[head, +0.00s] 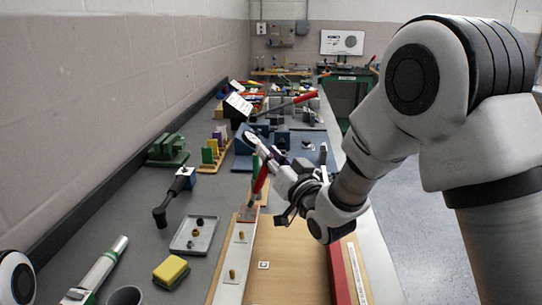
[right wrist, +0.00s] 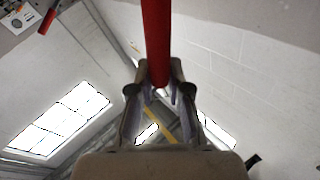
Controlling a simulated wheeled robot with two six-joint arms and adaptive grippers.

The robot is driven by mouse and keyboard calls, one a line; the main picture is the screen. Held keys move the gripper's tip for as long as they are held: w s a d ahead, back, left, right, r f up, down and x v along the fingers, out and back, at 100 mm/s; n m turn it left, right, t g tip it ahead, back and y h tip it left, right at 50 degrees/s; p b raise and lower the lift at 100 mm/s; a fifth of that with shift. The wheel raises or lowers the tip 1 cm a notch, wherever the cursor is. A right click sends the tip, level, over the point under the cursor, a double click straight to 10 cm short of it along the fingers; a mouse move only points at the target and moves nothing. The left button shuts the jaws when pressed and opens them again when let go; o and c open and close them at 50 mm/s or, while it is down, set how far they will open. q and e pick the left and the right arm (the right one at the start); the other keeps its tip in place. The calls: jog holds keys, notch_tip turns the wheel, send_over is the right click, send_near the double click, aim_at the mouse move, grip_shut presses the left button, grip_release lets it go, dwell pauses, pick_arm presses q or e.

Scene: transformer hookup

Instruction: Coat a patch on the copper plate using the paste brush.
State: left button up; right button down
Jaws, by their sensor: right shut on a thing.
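My right gripper (head: 266,158) is shut on a red handle (head: 261,179), which I take to be the paste brush. The handle slants down from the fingers toward the far end of a pale bar (head: 237,250). I cannot tell whether its lower end touches anything. In the right wrist view the red handle (right wrist: 157,40) lies between the two fingers (right wrist: 158,85); its bristles do not show. A tan board (head: 290,265) lies to the right of the bar, but I cannot pick out the copper plate for certain. My left gripper is not in view.
A grey tray (head: 193,246) with small parts, a yellow sponge (head: 171,270), a black-headed tool (head: 162,212) and a white-and-green tool (head: 100,268) lie to the left. Green blocks (head: 167,150) and a blue fixture (head: 312,145) stand farther back. The wall borders the bench's left side.

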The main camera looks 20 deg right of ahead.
jog(key=shift+f, duration=0.4)
